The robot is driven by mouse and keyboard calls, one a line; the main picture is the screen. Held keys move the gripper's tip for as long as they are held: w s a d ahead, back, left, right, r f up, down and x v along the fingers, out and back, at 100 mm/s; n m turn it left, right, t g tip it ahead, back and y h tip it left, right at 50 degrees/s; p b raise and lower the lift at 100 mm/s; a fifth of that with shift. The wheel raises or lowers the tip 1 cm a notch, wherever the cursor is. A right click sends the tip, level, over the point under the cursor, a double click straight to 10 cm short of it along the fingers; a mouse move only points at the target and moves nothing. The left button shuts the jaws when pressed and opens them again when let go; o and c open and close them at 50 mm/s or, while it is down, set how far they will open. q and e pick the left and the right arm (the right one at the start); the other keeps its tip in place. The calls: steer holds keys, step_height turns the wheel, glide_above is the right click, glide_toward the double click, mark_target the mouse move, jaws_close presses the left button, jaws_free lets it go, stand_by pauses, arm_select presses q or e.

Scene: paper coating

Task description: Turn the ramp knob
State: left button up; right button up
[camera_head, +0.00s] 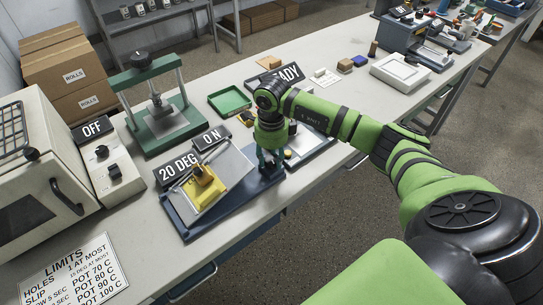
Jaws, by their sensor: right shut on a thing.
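The ramp (222,172) stands on the table with a blue base and a tilted silver plate. A yellow block (205,187) lies on the plate. A sign on it (180,168) reads "20 DEG" and a second sign (210,137) reads "ON". My right gripper (269,166) points down at the right end of the blue base and is shut on the ramp knob, which the fingers mostly hide. My left gripper is not in view.
A green press (157,112) stands behind the ramp, with an oven (35,165) to its left. A green tray (229,101) lies behind my right arm. A limits sheet (75,275) lies at front left. The table front near the ramp is clear.

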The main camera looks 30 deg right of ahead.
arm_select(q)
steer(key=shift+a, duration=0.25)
arm_select(e)
steer(key=shift+d, duration=0.1)
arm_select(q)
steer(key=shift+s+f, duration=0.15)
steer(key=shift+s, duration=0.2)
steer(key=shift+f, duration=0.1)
arm_select(e)
steer(key=shift+m, duration=0.4)
